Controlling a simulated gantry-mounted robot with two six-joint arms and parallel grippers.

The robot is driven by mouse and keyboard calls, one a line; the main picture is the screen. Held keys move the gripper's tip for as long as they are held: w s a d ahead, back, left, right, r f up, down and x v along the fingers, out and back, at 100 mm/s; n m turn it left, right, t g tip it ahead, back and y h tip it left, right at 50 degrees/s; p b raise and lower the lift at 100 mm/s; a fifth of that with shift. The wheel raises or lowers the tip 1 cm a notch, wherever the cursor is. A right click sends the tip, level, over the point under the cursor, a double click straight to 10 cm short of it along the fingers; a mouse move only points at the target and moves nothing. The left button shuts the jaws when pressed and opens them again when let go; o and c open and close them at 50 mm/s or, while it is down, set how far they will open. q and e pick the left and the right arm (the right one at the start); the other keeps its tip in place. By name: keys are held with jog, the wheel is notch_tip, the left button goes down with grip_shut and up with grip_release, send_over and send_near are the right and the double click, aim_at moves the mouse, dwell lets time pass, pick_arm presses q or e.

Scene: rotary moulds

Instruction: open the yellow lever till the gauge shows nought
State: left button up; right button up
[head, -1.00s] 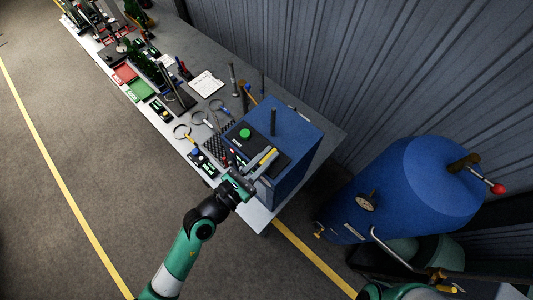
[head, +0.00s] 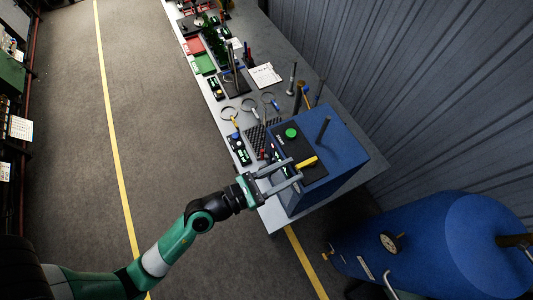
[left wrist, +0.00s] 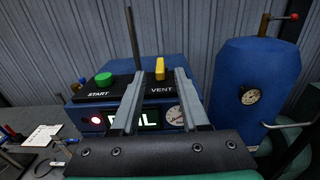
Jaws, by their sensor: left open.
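The yellow lever (head: 306,163) is on the black top panel of a blue box, beside the word VENT in the left wrist view (left wrist: 160,68). My left gripper (head: 296,169) is open. Its fingers reach over the near edge of the box towards the lever, and the lever shows between the fingertips in the left wrist view. I cannot tell whether they touch it. A round white gauge (left wrist: 173,115) is on the box's front face, partly behind the right finger; its reading is too small to tell. My right gripper is not in view.
A green START button (head: 291,133) and an upright dark rod (head: 322,129) are on the box. A blue tank (head: 440,245) with its own dial (head: 390,242) stands to the right. Several tools lie on the grey bench left of the box.

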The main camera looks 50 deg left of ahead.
pick_arm(q)
jog(key=b+v, duration=0.1)
jog(key=v, duration=0.5)
jog(key=shift+s+b, duration=0.15)
jog(key=shift+b, duration=0.2)
